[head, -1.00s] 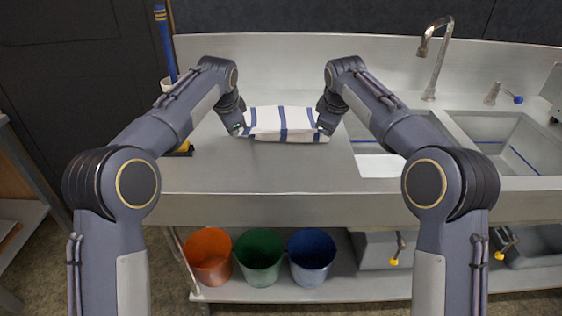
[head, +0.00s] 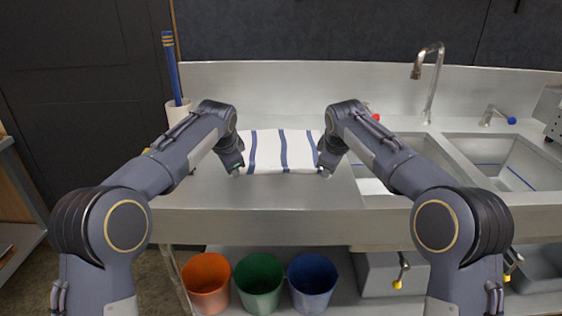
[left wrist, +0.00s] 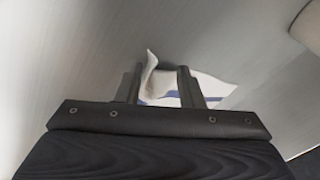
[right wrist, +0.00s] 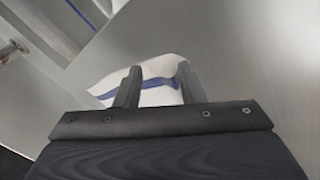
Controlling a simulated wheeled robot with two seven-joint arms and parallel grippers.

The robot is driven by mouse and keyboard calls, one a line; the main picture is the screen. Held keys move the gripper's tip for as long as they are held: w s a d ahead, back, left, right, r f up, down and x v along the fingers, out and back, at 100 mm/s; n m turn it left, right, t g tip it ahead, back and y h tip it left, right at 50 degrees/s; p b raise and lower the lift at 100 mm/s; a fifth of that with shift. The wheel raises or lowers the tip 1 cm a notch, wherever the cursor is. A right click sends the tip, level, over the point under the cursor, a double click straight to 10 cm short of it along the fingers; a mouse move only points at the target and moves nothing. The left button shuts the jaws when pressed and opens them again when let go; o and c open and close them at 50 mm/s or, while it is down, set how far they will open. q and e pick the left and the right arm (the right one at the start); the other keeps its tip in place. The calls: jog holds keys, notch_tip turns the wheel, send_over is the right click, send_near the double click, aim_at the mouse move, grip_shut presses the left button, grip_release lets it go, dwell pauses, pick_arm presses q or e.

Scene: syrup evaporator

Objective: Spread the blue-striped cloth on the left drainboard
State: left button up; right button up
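The white cloth with blue stripes (head: 268,152) lies spread on the left drainboard (head: 270,192), mostly flat, with its near edge between my two grippers. My left gripper (head: 238,170) is at its near left corner. In the left wrist view the fingers (left wrist: 161,88) are apart, and a bit of cloth (left wrist: 149,78) stands curled up beside one finger. My right gripper (head: 324,170) is at the near right corner. In the right wrist view its fingers (right wrist: 158,84) are apart, with the cloth (right wrist: 152,70) beyond and between them. My forearms hide parts of the drainboard.
Two sink basins (head: 492,165) with a tall faucet (head: 428,85) are to the right. A holder with a blue-handled tool (head: 172,70) stands at the back left. Orange (head: 206,283), green (head: 258,284) and blue (head: 312,283) buckets stand below.

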pick_arm(q)
jog(key=shift+s+d+f, duration=0.1)
jog(key=shift+d+f, duration=0.1)
pick_arm(e)
jog(key=shift+s+a+f, duration=0.1)
jog(key=shift+a+f, duration=0.05)
jog(key=shift+f, duration=0.15)
pick_arm(q)
jog(key=shift+r, duration=0.1)
pick_arm(e)
jog(key=shift+r, duration=0.1)
pick_arm(q)
jog(key=v, duration=0.3)
jog(key=shift+r, duration=0.4)
pick_arm(e)
jog(key=v, duration=0.3)
jog(key=shift+r, duration=0.4)
pick_arm(q)
jog(key=s+v, duration=0.1)
jog(key=v, duration=0.6)
jog(key=shift+f, duration=0.3)
pick_arm(e)
jog(key=s+v, duration=0.1)
jog(key=v, duration=0.6)
jog(key=shift+f, duration=0.25)
pick_arm(q)
jog(key=shift+s+a, duration=0.1)
jog(key=shift+a, duration=0.05)
pick_arm(e)
jog(key=shift+s, duration=0.1)
